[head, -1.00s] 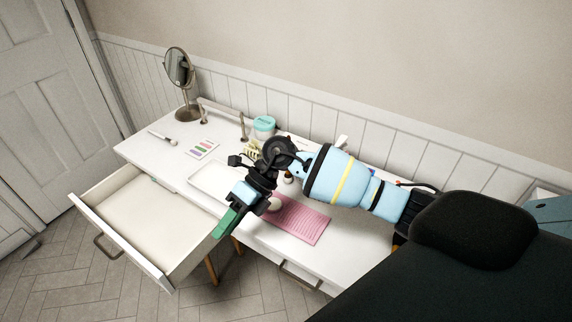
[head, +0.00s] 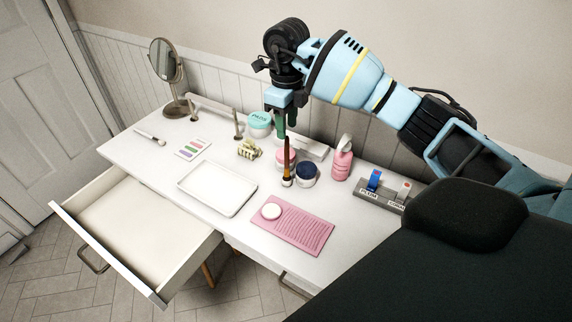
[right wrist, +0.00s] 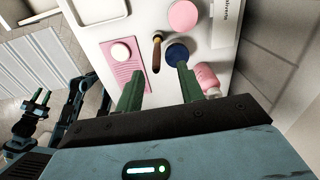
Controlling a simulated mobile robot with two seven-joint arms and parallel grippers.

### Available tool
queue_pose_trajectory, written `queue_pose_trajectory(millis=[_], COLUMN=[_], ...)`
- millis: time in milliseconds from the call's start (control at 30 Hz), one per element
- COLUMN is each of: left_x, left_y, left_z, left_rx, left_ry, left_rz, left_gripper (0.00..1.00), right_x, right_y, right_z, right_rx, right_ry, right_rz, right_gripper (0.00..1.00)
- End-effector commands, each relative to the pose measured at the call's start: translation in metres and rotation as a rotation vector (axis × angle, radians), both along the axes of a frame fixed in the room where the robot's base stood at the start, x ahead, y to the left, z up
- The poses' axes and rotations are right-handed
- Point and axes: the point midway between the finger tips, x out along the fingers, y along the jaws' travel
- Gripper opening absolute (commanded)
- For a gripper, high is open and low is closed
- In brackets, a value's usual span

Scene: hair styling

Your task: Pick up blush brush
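A brush with a brown handle (head: 287,160) stands upright at the back middle of the white table, beside a dark-lidded jar; it is likely the blush brush. In the right wrist view the brown handle (right wrist: 156,54) lies ahead, between the lines of the fingers. My right gripper (head: 281,124) hangs above it with green fingers pointing down; they are apart and empty in the right wrist view (right wrist: 158,84). A second brush (head: 150,137) with a pale handle lies at the table's left. My left gripper (right wrist: 40,99) shows small in the right wrist view, fingers slightly apart.
The dark-lidded jar (head: 306,174), a pink jar (head: 287,158) and a pink bottle (head: 342,163) crowd the brush. A white tray (head: 217,189), pink mat (head: 293,226) and open drawer (head: 140,235) lie in front. A mirror (head: 166,62) stands back left.

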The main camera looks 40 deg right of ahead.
Motion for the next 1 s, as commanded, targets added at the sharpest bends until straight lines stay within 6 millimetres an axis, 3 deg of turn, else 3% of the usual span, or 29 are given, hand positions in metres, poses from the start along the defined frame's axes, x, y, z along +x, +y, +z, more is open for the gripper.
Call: queue_pose_trajectory(millis=[200,433,667,1000], left_x=[0.0,0.0,0.003,0.007], left_y=[0.0,0.0,0.0,0.0], left_z=[0.0,0.0,0.001,0.006], left_rx=[0.0,0.0,0.0,0.001], left_ry=[0.0,-0.001,-0.006,-0.016], left_rz=[0.0,0.0,0.001,0.001], left_gripper=[0.36,0.36,0.36,0.36], right_x=[0.0,-0.001,-0.001,-0.004], right_y=[0.0,0.001,0.001,0.002], right_z=[-0.002,-0.023,-0.031,-0.073], right_rx=[0.001,0.001,0.002,0.002], right_ry=[0.0,0.002,0.0,0.001], right_rz=[0.001,0.001,0.001,0.001], right_gripper=[0.38,0.38,0.38,0.38])
